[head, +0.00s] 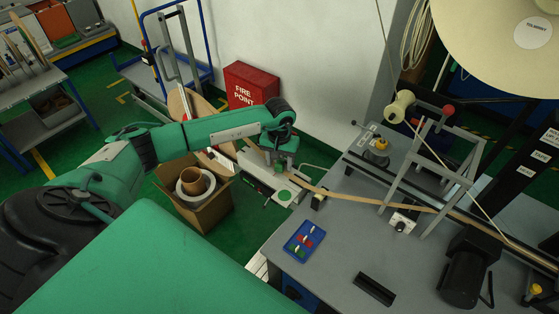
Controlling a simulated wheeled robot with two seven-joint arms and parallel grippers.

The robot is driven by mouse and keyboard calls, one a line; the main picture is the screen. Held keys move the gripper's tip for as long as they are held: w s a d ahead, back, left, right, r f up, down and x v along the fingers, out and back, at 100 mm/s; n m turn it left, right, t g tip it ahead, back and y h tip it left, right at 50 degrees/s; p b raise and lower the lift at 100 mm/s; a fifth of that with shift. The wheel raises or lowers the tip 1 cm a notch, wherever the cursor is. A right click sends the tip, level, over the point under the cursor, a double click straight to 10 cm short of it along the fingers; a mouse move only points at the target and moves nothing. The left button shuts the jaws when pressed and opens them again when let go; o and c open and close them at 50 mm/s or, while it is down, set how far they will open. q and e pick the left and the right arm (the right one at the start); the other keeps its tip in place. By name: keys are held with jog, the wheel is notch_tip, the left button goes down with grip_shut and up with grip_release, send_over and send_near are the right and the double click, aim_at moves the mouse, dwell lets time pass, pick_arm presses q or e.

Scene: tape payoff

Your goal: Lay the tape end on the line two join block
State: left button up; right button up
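A tan tape (345,198) runs left from the frame on the grey bench, past the bench's left edge to my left gripper. My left gripper (272,158) points down beyond that edge, over the floor side. It appears shut on the tape, with a short tan piece showing on its left; the fingertips are small and partly hidden. A small dark block with a yellow part (319,199) stands at the bench's left edge, close to the tape. I cannot tell whether it is the line two join block. My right gripper is not in view.
The grey bench (335,245) carries a blue tray of small parts (304,241), a metal frame (420,170), a white knob box (403,222) and a black motor-like unit (468,265). A cardboard box (205,207) and a red fire point box (250,85) stand left of it.

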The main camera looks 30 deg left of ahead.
pick_arm(q)
jog(key=shift+r+b, duration=0.3)
jog(key=shift+r, duration=0.2)
notch_tip(320, 180, up, 13)
jog(key=b, duration=0.4)
jog(key=shift+f, duration=0.2)
